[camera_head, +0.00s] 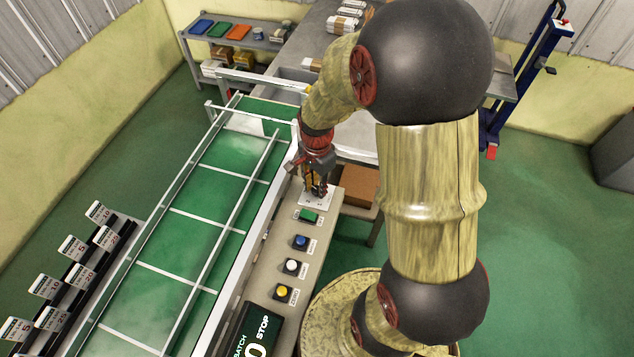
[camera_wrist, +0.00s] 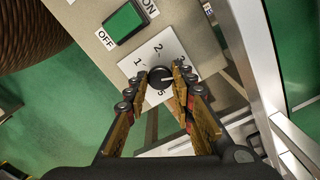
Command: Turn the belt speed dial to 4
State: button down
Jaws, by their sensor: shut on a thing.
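The belt speed dial (camera_wrist: 158,84) is a round black knob on a white plate (camera_wrist: 142,52) with printed numbers. In the wrist view the 1, 2 and 5 are readable; the place of the 4 seems hidden by a finger. A short white mark on the knob points roughly right, towards the right finger. My gripper (camera_wrist: 160,75) is shut on the knob, one finger on each side. In the head view my gripper (camera_head: 318,188) reaches down to the dial plate (camera_head: 312,203) at the far end of the control panel, and the knob is hidden there.
A green ON/OFF switch (camera_wrist: 124,22) sits beside the dial plate. Blue (camera_head: 301,242), white (camera_head: 291,266) and yellow (camera_head: 284,292) buttons and a display (camera_head: 250,335) follow along the panel. The green conveyor belt (camera_head: 200,220) with metal rails runs beside it. A cardboard box (camera_head: 360,187) is to the right.

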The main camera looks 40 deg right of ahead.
aim_at(317, 189)
jog(key=m+p, duration=0.1)
jog(key=m, duration=0.2)
jog(key=shift+r+m+p, duration=0.15)
jog(key=shift+m+p, duration=0.75)
jog(key=shift+m, duration=1.1)
jog(key=c, duration=1.5)
grip_release()
notch_tip(317, 189, up, 12)
